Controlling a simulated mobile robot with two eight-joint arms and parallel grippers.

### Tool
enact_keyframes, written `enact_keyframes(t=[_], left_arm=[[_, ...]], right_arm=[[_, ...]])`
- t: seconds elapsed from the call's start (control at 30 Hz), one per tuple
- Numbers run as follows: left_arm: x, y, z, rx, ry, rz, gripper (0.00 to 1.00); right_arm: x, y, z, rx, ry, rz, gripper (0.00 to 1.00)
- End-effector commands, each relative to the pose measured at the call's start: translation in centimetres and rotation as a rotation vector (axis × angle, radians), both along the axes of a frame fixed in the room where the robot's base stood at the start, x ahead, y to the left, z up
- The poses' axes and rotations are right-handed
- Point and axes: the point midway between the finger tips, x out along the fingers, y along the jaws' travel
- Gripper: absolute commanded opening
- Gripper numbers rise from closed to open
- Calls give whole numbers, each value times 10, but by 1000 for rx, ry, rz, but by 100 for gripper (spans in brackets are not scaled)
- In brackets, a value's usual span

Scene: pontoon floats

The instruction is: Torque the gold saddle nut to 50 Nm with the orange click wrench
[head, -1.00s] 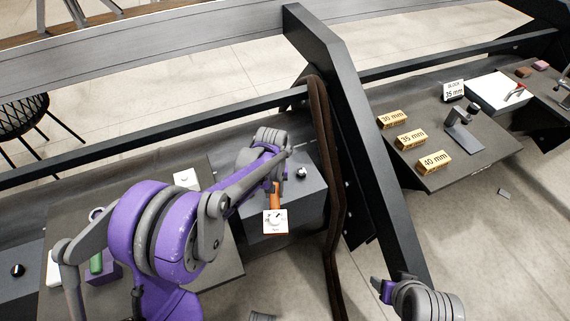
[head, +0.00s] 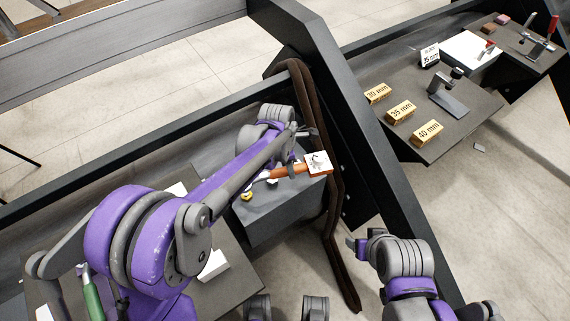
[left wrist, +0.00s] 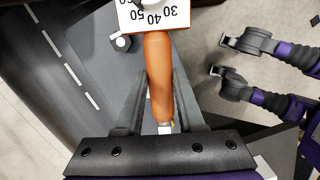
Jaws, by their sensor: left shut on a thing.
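The orange click wrench (head: 288,172) has a white dial plate (head: 318,162) at its right end. My left gripper (head: 292,171) is shut on its handle, above the grey block. In the left wrist view the orange handle (left wrist: 158,75) runs between the fingers, with the scale plate (left wrist: 155,14) at the top. A small gold nut (head: 246,196) shows on the block, left of the wrench. The wrench's left end is close to it, but I cannot tell whether they touch. My right gripper (head: 358,246) is at the lower right, away from the block; its jaws are unclear.
The grey block (head: 280,212) stands beside a dark hanging strap (head: 325,190) and a slanted black beam (head: 340,120). A silver bolt (left wrist: 122,42) shows in the left wrist view. Gold blocks marked 30 mm (head: 377,93), 35 mm (head: 400,110) and 40 mm (head: 426,133) sit on the right bench.

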Motion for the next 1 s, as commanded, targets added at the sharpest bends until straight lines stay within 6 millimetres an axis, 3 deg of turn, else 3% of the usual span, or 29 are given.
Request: enact_keyframes(t=[0.47, 1.0], left_arm=[[0, -1, -4, -3, 0, 1, 0], [0, -1, -44, -2, 0, 0, 0]], right_arm=[[0, 0, -3, 0, 1, 0, 65], [-2, 0, -32, 0, 10, 0, 65]])
